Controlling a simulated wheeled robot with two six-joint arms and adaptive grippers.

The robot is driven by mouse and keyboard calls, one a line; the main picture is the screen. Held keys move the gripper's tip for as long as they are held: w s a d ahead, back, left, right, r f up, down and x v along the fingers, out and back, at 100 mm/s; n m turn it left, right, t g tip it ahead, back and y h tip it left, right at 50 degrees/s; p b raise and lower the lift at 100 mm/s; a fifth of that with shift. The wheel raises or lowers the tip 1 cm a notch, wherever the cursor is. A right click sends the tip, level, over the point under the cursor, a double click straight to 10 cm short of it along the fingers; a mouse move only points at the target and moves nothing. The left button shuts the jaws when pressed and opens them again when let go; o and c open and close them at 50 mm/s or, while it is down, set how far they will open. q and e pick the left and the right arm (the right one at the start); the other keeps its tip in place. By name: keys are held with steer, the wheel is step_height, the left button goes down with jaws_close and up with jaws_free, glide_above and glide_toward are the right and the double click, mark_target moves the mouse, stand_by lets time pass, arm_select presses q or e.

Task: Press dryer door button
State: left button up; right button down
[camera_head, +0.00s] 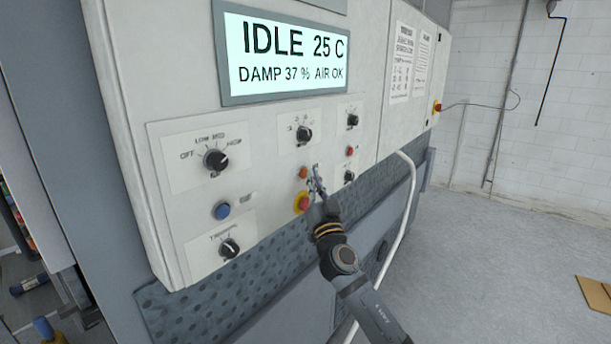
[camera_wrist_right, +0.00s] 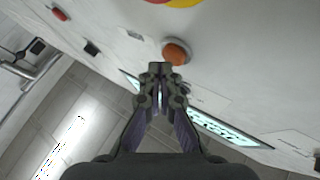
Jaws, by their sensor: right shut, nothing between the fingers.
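My right gripper (camera_head: 317,182) reaches up from the lower right to the control panel (camera_head: 268,226) in the head view. Its fingers are shut with nothing between them. The tips are just right of an orange button (camera_head: 303,172) and the red emergency stop (camera_head: 302,203) on its yellow base. In the right wrist view the shut fingertips (camera_wrist_right: 159,70) appear just beside the orange button (camera_wrist_right: 176,51); I cannot tell whether they touch it. A blue button (camera_head: 222,211) and a small red button (camera_head: 349,151) are also on the panel. My left gripper is not in view.
Several black knobs, one a large dial (camera_head: 215,159), surround the buttons. A lit display (camera_head: 283,53) reading IDLE 25 C is above. A white pipe (camera_head: 405,205) runs down right of my arm. The grey floor at right is mostly clear, with cardboard (camera_head: 594,294) at the edge.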

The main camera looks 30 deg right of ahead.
steer(key=shift+w+a, duration=0.2)
steer(key=shift+w, duration=0.25)
stand_by(0.6)
steer(key=shift+s+b, duration=0.1)
steer(key=shift+b, duration=0.2)
steer(key=shift+s+d+b, duration=0.35)
steer(key=shift+s, duration=0.4)
steer(key=shift+s+d+b, duration=0.3)
steer(key=shift+s+b, duration=0.3)
steer(key=shift+s, duration=0.15)
steer(key=shift+s+d+b, duration=0.35)
steer(key=shift+s+b, duration=0.3)
steer(key=shift+s, duration=0.15)
steer(key=shift+s+d+b, duration=0.3)
steer(key=shift+s+b, duration=0.3)
steer(key=shift+s, duration=0.15)
